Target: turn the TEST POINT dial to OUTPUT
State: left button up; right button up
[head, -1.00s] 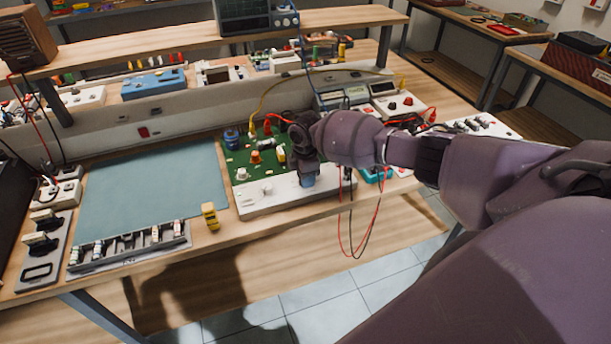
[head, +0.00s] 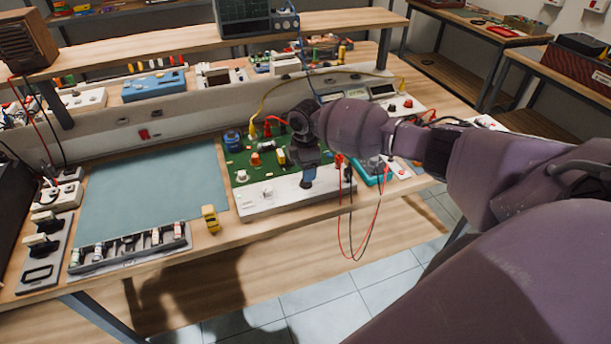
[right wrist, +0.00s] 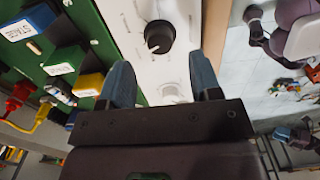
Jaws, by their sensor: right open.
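A white front panel (head: 262,206) runs along the near edge of a green circuit board (head: 240,164) on the bench. In the right wrist view, a black round dial (right wrist: 159,37) with a white pointer mark sits on that white panel (right wrist: 128,22). The panel's lettering is too small to read. My right gripper (head: 308,180) is over the panel in the head view. In the right wrist view the gripper (right wrist: 163,78) has its two blue fingers apart and empty, with the dial beyond and between their tips. Contact is not visible. My left gripper is out of view.
Red and black leads (head: 352,215) hang over the bench edge right of the panel. A yellow block (head: 210,218) stands left of the panel, by a grey-blue mat (head: 150,185).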

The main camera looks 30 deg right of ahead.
notch_tip(320, 180, up, 6)
dwell(0.4)
jog(key=shift+r, duration=0.1)
